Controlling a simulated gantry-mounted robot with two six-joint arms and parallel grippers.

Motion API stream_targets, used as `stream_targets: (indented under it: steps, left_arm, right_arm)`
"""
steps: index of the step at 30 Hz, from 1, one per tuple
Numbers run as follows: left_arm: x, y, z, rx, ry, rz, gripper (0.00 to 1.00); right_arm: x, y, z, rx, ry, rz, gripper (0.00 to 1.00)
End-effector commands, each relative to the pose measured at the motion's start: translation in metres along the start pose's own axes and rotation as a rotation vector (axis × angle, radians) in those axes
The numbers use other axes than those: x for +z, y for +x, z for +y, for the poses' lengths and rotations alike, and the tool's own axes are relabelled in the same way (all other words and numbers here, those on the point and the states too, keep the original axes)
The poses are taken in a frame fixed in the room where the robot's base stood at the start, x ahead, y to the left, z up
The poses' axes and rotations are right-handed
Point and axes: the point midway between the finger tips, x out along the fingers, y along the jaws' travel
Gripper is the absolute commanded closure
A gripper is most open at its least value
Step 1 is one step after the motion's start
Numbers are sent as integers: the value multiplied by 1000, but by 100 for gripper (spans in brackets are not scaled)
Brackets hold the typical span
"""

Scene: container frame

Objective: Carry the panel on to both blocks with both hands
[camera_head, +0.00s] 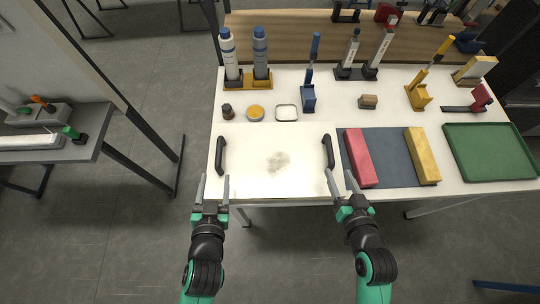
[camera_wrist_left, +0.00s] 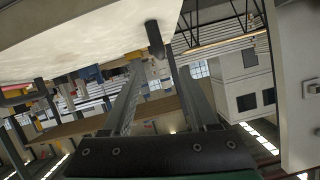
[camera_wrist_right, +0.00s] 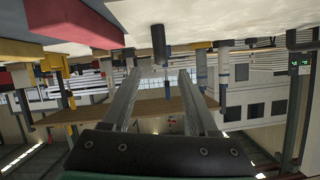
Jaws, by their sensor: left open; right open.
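The panel (camera_head: 277,172) is a white board with a dark smudge in its middle, lying flat on the left part of the table. It has a black handle at its left (camera_head: 220,155) and another at its right (camera_head: 328,151). The red block (camera_head: 360,158) and the yellow block (camera_head: 422,156) lie on a dark mat to the right of the panel. My left gripper (camera_head: 213,188) is open and empty in front of the left handle. My right gripper (camera_head: 342,183) is open and empty in front of the right handle. In each wrist view a dark handle end shows beyond the fingers.
The dark mat (camera_head: 391,165) and a green tray (camera_head: 490,152) fill the right front. Bottles (camera_head: 230,58), small dishes (camera_head: 286,113), a wooden piece (camera_head: 368,102) and tool stands (camera_head: 308,97) stand behind the panel. A grey side table (camera_head: 60,150) is at the left.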

Motion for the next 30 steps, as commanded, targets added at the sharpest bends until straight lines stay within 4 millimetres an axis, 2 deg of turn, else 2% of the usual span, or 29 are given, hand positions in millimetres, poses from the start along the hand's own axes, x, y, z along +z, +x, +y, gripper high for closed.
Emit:
stream_targets:
  steps: [4,8,15,21,25,30]
  left_arm:
    - [-1,6,0,-1,-1,0,40]
    - [-2,23,0,-3,-3,-4,40]
    - [-2,71,0,-4,-2,-7,40]
    - [-2,102,0,-3,-2,-6,40]
    - [-2,112,0,-2,-2,-5,40]
    - [-1,116,0,-2,-2,-5,40]
  right_arm:
    - [0,7,0,0,0,0,40]
    - [-1,24,0,-1,0,1,40]
    - [-1,71,-1,-1,-1,0,40]
    - [-1,103,0,-1,-1,1,40]
    - [-1,113,0,-1,0,1,40]
    - [-1,116,0,0,0,2,40]
